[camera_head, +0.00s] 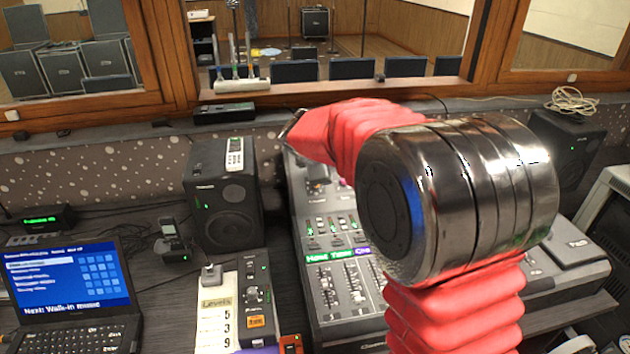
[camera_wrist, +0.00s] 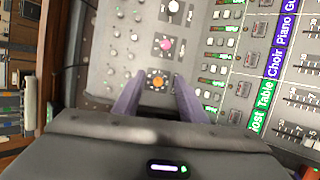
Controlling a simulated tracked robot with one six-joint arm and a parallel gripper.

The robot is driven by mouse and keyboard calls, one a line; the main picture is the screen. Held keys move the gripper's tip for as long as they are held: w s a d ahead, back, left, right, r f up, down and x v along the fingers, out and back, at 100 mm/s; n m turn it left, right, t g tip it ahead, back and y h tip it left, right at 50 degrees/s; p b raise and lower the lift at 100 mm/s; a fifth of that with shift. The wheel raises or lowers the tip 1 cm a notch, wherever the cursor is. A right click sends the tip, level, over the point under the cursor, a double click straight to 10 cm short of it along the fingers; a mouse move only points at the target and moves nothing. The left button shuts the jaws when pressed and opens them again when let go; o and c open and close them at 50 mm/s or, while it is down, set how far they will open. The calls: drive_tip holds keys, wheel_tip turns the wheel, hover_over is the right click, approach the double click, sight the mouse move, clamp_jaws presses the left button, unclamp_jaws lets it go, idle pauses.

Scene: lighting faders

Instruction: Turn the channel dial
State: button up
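The mixing console (camera_head: 350,327) stands in the middle, partly hidden by my red-sleeved arm. In the wrist view its panel (camera_wrist: 215,75) shows an orange knob (camera_wrist: 158,81), a pink knob (camera_wrist: 166,45) and a white knob (camera_wrist: 174,6) in a row. Their labels are too small to read, so I cannot tell which is the channel dial. My gripper (camera_wrist: 158,79) is open, with one finger on each side of the orange knob. I cannot tell whether the fingers touch it. In the head view my arm hides most of the gripper.
Faders and coloured channel strips (camera_wrist: 275,45) lie right of the knobs. A wooden window frame (camera_head: 330,92) runs behind the desk.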

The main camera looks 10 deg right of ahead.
drive_tip(key=r+m+g+y, duration=0.1)
drive_tip(key=m, duration=0.3)
drive_tip(key=w+r+m+y, duration=0.1)
drive_tip(key=m, duration=0.4)
drive_tip(key=a+r+m+g+y, duration=0.1)
drive_tip(key=r+m, duration=0.1)
drive_tip(key=m, duration=0.3)
drive_tip(key=shift+w+g, duration=0.3)
drive_tip(key=shift+f, duration=0.1)
drive_tip(key=x, duration=1.3)
drive_tip(key=shift+w+a+f, duration=0.2)
drive_tip(key=shift+a+f, duration=0.05)
drive_tip(key=shift+f, duration=0.15)
drive_tip(key=shift+c, duration=0.3)
clamp_jaws()
